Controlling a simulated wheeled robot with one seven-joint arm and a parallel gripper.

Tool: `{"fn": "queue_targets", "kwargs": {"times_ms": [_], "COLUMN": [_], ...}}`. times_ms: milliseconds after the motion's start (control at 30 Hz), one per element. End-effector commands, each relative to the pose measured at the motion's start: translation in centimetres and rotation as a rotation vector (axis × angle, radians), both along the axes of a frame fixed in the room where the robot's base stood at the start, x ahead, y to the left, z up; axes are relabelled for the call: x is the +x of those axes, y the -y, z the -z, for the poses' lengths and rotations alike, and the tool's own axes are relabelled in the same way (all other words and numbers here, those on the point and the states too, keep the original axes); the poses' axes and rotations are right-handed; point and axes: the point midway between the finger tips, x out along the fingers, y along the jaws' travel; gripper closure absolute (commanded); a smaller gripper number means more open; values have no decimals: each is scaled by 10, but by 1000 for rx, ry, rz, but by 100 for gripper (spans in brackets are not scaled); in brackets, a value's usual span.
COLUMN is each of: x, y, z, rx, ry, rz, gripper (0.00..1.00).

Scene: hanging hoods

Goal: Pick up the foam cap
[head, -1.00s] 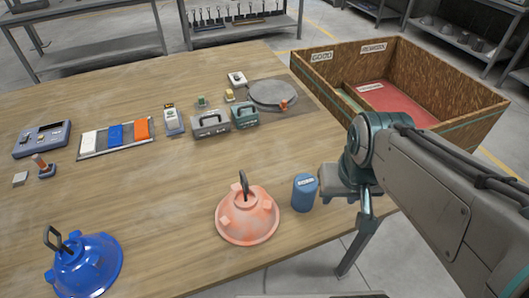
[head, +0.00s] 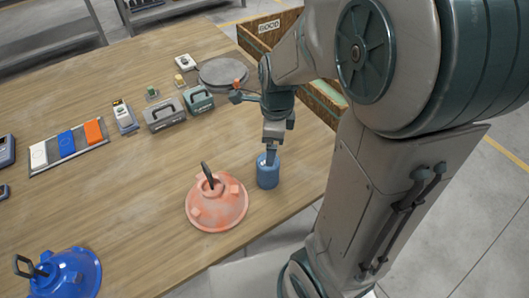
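A small blue cylinder (head: 268,173) stands upright on the table near its right edge, just right of the orange-red hood. It may be the foam cap; no label on it can be read now. My gripper (head: 270,156) points down at the top of this cylinder, with its fingertips at or just over the upper rim. The fingers show nearly edge-on, so I cannot tell their gap or whether they touch the cylinder.
The orange-red hood (head: 216,207) with an upright black handle stands close left of the cylinder. A blue hood (head: 66,274) is at the front left. Grey cases (head: 165,113), a round grey plate (head: 223,72) and a swatch tray (head: 67,162) lie farther back. The middle of the table is clear.

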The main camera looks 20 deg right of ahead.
Motion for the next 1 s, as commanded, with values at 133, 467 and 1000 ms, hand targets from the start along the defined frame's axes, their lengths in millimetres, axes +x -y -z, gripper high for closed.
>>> {"fn": "queue_targets", "kwargs": {"times_ms": [133,467,1000], "x": [14,28,29], "y": [2,5,5], "z": [12,31,112], "rx": [-10,-29,-30], "ry": [-46,-74,-75], "rz": [314,663,674], "gripper": [9,9,9]}}
